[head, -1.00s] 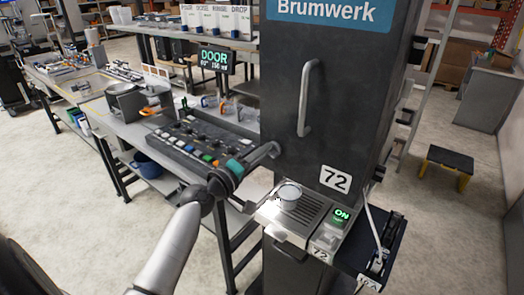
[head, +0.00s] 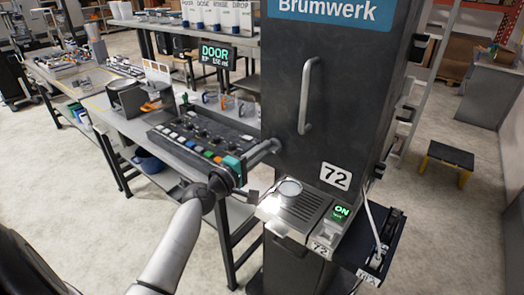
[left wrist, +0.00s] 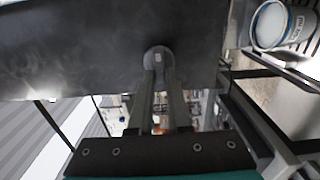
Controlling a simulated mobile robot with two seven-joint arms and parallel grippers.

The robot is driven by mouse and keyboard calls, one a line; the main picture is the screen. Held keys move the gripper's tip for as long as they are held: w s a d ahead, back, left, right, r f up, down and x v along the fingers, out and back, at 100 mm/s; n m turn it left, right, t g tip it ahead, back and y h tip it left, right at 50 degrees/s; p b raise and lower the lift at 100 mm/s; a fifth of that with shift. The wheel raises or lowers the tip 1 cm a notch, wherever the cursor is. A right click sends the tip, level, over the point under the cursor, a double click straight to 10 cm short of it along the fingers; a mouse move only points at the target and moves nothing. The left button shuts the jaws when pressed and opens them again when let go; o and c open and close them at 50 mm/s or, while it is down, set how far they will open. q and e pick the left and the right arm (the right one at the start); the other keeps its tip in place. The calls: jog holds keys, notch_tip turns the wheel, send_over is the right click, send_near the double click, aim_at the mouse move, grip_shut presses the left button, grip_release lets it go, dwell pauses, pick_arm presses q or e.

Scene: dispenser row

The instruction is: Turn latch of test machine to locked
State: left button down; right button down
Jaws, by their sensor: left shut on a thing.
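The test machine (head: 345,110) is a tall dark cabinet labelled "Brumwerk" and "72", with a vertical bar handle (head: 308,95) on its front. My left gripper (head: 272,147), with a teal band, reaches the cabinet's left side and is shut there. In the left wrist view my two fingers (left wrist: 160,78) close at a small round grey latch (left wrist: 158,56) on the dark panel. The fingers cover much of the latch, so its exact angle is hard to tell. My right gripper is not in view.
A button panel (head: 195,135) lies on the bench behind my gripper. A "DOOR" display (head: 214,53) hangs above the bench. A yellow-black step stool (head: 450,156) stands right.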

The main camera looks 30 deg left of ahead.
pick_arm(q)
jog(key=c, duration=0.9)
grip_release()
jog(key=shift+o, duration=0.2)
jog(key=s+a+b, duration=0.1)
jog(key=s+b, duration=0.2)
jog(key=s, duration=1.2)
